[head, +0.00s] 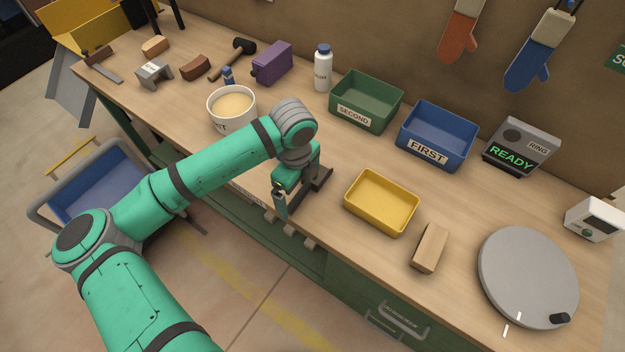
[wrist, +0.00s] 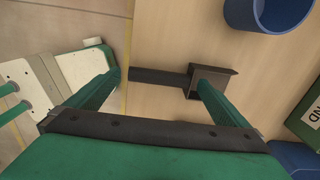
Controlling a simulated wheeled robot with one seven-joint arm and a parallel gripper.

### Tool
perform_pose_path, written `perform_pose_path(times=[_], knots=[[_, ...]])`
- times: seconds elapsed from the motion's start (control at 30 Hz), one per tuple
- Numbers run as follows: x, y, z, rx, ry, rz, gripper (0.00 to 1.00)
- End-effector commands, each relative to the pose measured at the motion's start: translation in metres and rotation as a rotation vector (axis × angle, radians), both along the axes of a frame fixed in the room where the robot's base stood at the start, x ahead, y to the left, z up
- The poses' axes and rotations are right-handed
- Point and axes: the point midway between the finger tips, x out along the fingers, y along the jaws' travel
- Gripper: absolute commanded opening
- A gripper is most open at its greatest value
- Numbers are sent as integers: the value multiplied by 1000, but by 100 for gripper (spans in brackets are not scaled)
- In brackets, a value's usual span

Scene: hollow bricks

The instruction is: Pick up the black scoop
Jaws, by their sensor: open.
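The black scoop (head: 319,181) lies on the wooden bench near its front edge, partly hidden by my gripper in the head view. In the wrist view its dark handle (wrist: 158,77) runs across the gap between my fingers, and its square head (wrist: 208,82) is by the right finger. My gripper (head: 281,205) points down by the bench's front edge. In the wrist view, my gripper (wrist: 160,78) is open, with one finger at each side of the picture's middle. I cannot tell whether a finger touches the scoop.
A yellow tray (head: 382,230) and a tan brick (head: 430,247) are to the right. The green SECOND bin (head: 390,122) and blue FIRST bin (head: 462,140) stand behind. A white tub (head: 232,121) is to the left. A grey turntable (head: 527,277) is far right.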

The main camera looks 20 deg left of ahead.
Motion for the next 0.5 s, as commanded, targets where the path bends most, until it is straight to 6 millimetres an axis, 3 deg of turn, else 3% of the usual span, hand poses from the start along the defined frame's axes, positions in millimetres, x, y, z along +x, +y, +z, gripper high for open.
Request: perform_pose_path(times=[0.3, 0.37, 0.5], knots=[[0, 0, -6, 0, 0, -1, 100], [0, 0, -6, 0, 0, -1, 88], [0, 0, -6, 0, 0, -1, 55]])
